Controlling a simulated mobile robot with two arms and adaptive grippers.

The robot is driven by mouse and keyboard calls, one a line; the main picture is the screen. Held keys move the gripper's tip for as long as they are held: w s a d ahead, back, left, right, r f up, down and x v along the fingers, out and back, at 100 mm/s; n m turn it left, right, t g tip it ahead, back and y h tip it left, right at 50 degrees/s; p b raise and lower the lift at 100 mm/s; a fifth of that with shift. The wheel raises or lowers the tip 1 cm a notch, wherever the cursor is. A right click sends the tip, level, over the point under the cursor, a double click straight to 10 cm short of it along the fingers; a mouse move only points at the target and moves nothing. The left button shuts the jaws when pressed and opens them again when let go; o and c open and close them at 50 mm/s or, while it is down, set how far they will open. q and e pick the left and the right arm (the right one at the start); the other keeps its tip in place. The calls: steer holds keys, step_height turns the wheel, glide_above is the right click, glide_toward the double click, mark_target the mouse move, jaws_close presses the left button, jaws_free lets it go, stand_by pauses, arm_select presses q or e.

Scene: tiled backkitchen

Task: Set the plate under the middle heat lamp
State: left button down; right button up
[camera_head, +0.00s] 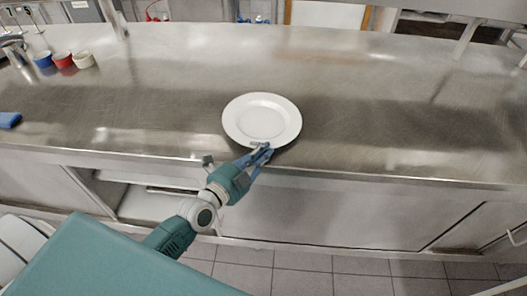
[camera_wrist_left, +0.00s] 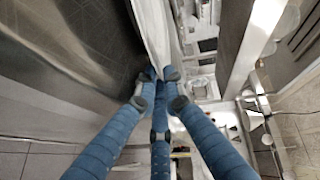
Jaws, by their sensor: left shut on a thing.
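A white round plate (camera_head: 262,120) is above the front part of the steel counter in the head view, roughly level. My left gripper (camera_head: 262,148) is shut on its near rim. In the left wrist view, the blue fingers of the left gripper (camera_wrist_left: 158,75) close on the plate (camera_wrist_left: 152,35), which shows edge-on as a pale strip. I cannot tell whether the plate touches the counter. No heat lamp can be made out clearly in either view. My right gripper is not in view.
The steel counter (camera_head: 380,110) is bare to the right of the plate. Blue, red and white cups (camera_head: 64,61) stand at the back left near a tap (camera_head: 12,40). A blue item (camera_head: 9,120) lies at the left edge. Posts (camera_head: 466,38) rise from the counter's back.

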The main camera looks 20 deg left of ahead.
arm_select(q)
steer(key=c, duration=2.1)
jaws_free()
steer(key=shift+f, duration=0.1)
steer(key=b+v, duration=0.2)
steer(key=v, duration=0.9)
steer(key=s+a+f+n+g+y, duration=0.1)
steer(key=s+a+f+n+g, duration=0.15)
steer(key=f, duration=0.75)
steer(key=s+a+f+n+g+y, duration=0.1)
steer(key=s+f+n+g, duration=0.15)
steer(key=f, duration=0.85)
steer(key=s+a+f+n+g+y, duration=0.1)
steer(key=s+a+f+n, duration=0.15)
steer(key=f, duration=0.75)
steer(key=s+d+f+n+g, duration=0.2)
steer(key=s+f+g, duration=0.1)
steer(key=s+f, duration=0.4)
steer(key=s+d+f+n+g, duration=0.2)
steer(key=s+f, duration=0.6)
steer(key=s, duration=0.4)
steer(key=s+d+f+n+g+y, duration=0.1)
steer(key=s+f+n+g, duration=0.3)
steer(key=s+f, duration=0.4)
steer(key=shift+s+d+f, duration=0.1)
steer(key=shift+s+d, duration=0.15)
steer(key=shift+s, duration=0.4)
steer(key=shift+s+d+f, duration=0.1)
steer(key=shift+s+d, duration=0.2)
steer(key=shift+s, duration=0.35)
